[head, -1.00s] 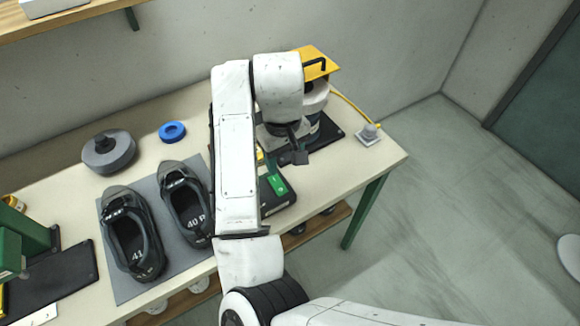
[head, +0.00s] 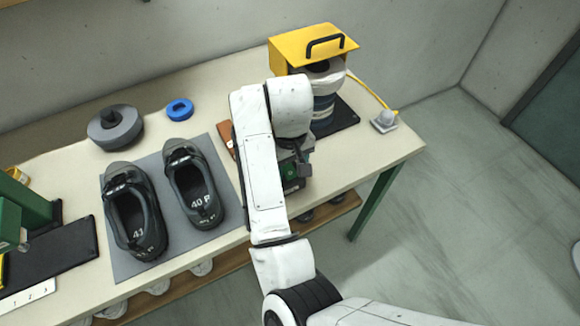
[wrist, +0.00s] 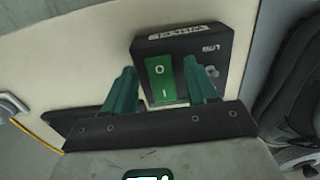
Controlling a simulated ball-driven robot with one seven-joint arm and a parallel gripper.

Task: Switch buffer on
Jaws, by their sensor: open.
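The buffer (head: 322,92) has a yellow hood with a black handle and a pale and blue wheel below it. It stands at the table's back right in the head view. A black switch box (wrist: 221,46) with a green rocker switch (wrist: 160,84) marked O and I fills the middle of the wrist view. I cannot tell which side of the rocker is pressed. In the head view my arm partly covers the box. My gripper (wrist: 160,68) is open and empty, with one green finger on each side of the rocker. Whether the fingers touch the box is unclear.
Two dark shoes (head: 133,212) (head: 193,182) stand on a grey mat (head: 222,159) to the left. A grey round tin (head: 115,127) and a blue ring (head: 180,109) lie behind them. A yellow cable (head: 372,93) runs to a grey socket (head: 384,120) at the right end.

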